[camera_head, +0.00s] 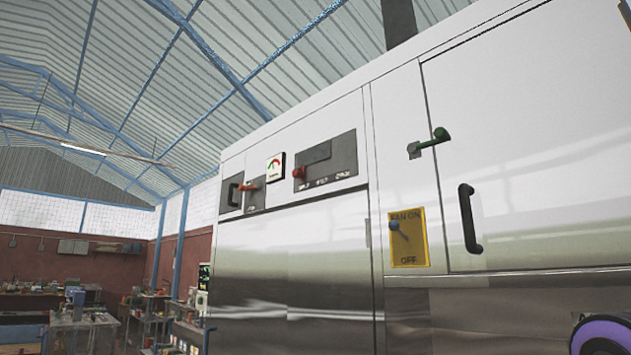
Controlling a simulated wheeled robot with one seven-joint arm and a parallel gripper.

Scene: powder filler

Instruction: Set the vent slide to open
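The likely vent slide is a grey panel (342,158) with a dark slot, set high on the white machine in the middle of the view. Its red knob (299,172) is at the left end of the panel. Small labels run along the panel's lower edge, too small to read surely. My gripper is not in view; only a purple and black round part, probably of my arm, shows at the bottom right corner.
The white machine (300,265) fills the right side. A gauge (275,167) sits between the panels. On the right are a yellow fan switch plate (425,255), a green-knobbed latch (430,143) and a black door handle (468,218). Cluttered benches (85,320) stand far left.

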